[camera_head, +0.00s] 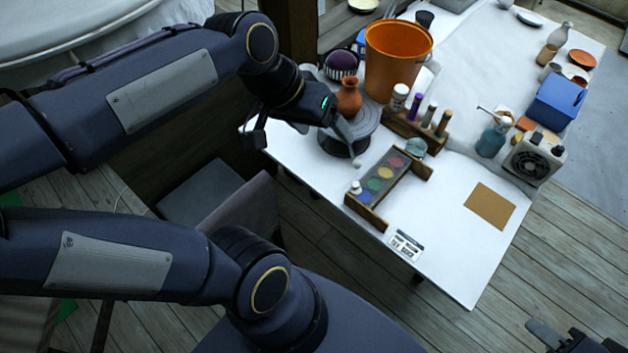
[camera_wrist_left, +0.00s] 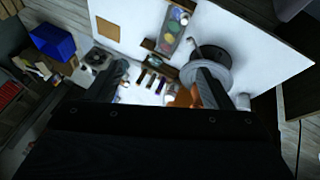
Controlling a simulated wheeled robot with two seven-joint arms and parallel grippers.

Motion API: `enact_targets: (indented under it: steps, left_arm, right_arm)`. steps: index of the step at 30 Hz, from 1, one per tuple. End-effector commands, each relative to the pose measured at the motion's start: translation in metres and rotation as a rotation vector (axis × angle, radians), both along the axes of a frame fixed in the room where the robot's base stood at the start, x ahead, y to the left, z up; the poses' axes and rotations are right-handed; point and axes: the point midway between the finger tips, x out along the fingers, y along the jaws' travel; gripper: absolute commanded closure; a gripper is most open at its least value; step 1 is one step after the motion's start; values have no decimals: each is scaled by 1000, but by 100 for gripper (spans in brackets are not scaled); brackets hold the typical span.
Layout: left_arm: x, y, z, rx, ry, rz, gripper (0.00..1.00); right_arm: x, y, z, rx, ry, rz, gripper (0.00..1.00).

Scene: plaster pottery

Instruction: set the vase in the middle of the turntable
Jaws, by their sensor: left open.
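The vase (camera_head: 349,97), small and terracotta-coloured with a narrow neck, stands upright on the round grey turntable (camera_head: 366,126), over its back part in the head view. My left gripper (camera_head: 335,122) is at the turntable's left and near side, close to the vase, and is open. In the left wrist view its fingers (camera_wrist_left: 162,78) are spread wide, with the turntable (camera_wrist_left: 218,78) partly behind the right finger.
An orange bucket (camera_head: 398,62) stands just behind the vase. A dark striped round object (camera_head: 342,64) is behind the turntable. A bottle rack (camera_head: 412,128) and a paint palette (camera_head: 381,178) lie to the right and front. The white table's (camera_head: 450,265) front right is mostly clear.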

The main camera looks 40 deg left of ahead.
Motion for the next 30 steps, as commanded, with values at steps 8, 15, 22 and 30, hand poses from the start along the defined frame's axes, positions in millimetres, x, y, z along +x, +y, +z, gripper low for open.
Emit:
enact_targets:
  steps: [8,15,22,30]
  left_arm:
    - [-66,-39,-50,-36,-84,-10,26]
    - [-69,-42,-54,-38,-86,-11,26]
    - [-69,-41,-53,-37,-85,-11,26]
    - [-69,-41,-53,-38,-84,-10,26]
  right_arm:
    - [0,0,0,0,0,0,64]
    - [0,0,0,0,0,0,64]
    - [0,0,0,0,0,0,64]
    - [0,0,0,0,0,0,64]
